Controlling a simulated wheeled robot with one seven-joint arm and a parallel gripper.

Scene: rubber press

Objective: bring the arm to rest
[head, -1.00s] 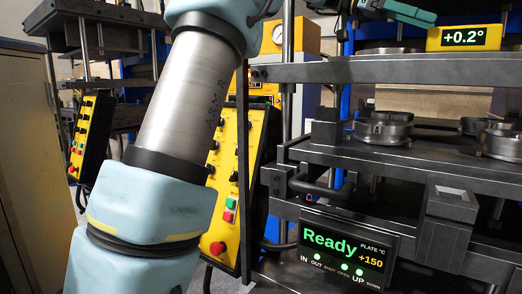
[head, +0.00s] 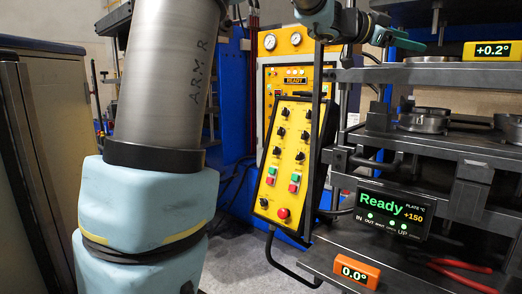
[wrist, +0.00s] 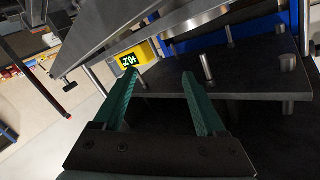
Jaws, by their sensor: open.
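My arm rises through the left of the head view, with pale blue joints and a metal link. My gripper (head: 400,40) shows at the top right of that view, in front of the upper part of the press (head: 425,75). In the wrist view my gripper (wrist: 160,82) has two green fingers spread apart with nothing between them. The press's dark plate (wrist: 245,85) and pillars lie beyond the fingers. I cannot tell the exact gap to the press.
A yellow control panel (head: 290,160) stands mid-view, beside the press. The press display (head: 394,210) reads Ready. An orange 0.0° gauge (head: 356,271) and red-handled pliers (head: 462,275) lie on the lower surface. A yellow +0.2° gauge (head: 491,50) sits higher; it also shows in the wrist view (wrist: 132,58). A cabinet (head: 40,140) stands left.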

